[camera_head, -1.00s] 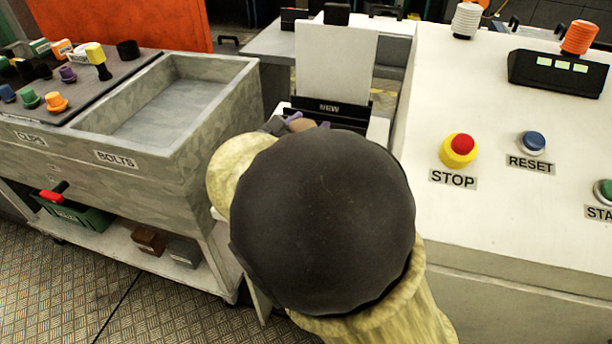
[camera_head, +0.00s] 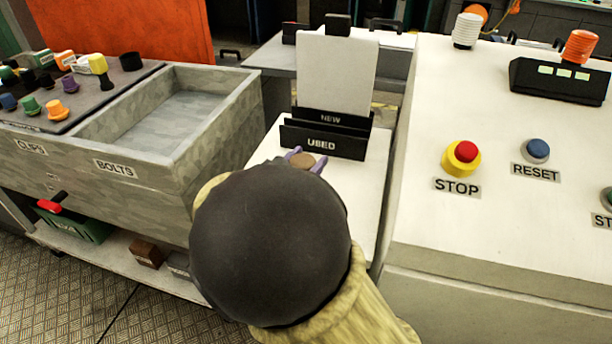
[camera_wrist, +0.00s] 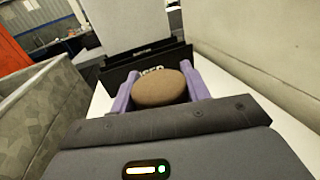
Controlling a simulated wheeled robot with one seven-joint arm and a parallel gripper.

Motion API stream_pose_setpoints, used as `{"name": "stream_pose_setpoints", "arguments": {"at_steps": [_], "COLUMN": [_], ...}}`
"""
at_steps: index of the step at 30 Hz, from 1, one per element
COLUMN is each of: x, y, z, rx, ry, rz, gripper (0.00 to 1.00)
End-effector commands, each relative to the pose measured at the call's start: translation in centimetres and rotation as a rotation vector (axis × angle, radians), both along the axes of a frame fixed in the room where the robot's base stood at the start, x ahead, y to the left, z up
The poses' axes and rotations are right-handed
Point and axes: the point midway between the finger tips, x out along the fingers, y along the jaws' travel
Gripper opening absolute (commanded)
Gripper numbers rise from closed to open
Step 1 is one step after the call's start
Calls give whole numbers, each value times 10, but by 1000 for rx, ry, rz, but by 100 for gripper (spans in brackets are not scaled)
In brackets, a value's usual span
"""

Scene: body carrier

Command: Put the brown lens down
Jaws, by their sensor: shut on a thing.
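The brown lens (camera_wrist: 160,88) is a round brown disc held between the two purple fingers of my gripper (camera_wrist: 158,82) in the wrist view. In the head view the lens (camera_head: 303,160) shows just beyond my dark round arm joint, with my gripper (camera_head: 306,162) shut on it. It is over the white surface (camera_head: 352,200), in front of a black holder labelled USED (camera_head: 322,140) and NEW (camera_head: 330,118). I cannot tell whether the lens touches the surface. My arm hides part of the white surface.
A grey BOLTS bin (camera_head: 190,135) stands at the left, its wall close to my arm. A white control console (camera_head: 440,225) with STOP (camera_head: 461,158) and RESET (camera_head: 536,151) buttons stands at the right. A white panel (camera_head: 338,75) rises from the black holder.

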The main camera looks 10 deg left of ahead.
Motion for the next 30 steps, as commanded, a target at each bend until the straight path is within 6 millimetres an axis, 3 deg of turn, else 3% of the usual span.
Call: {"name": "stream_pose_setpoints", "arguments": {"at_steps": [5, 12, 22, 23, 26, 30], "x": [1, 1, 1, 0, 0, -1], "y": [-2, -2, -2, -1, 0, 0], "z": [-6, -37, -39, -38, -38, -38], "rx": [-3, -3, -1, -1, -1, -1], "ry": [1, 2, 1, 1, 1, 1], "rz": [-4, -3, -3, -2, 0, 1], "gripper": [1, 1, 1, 50, 68, 68]}}
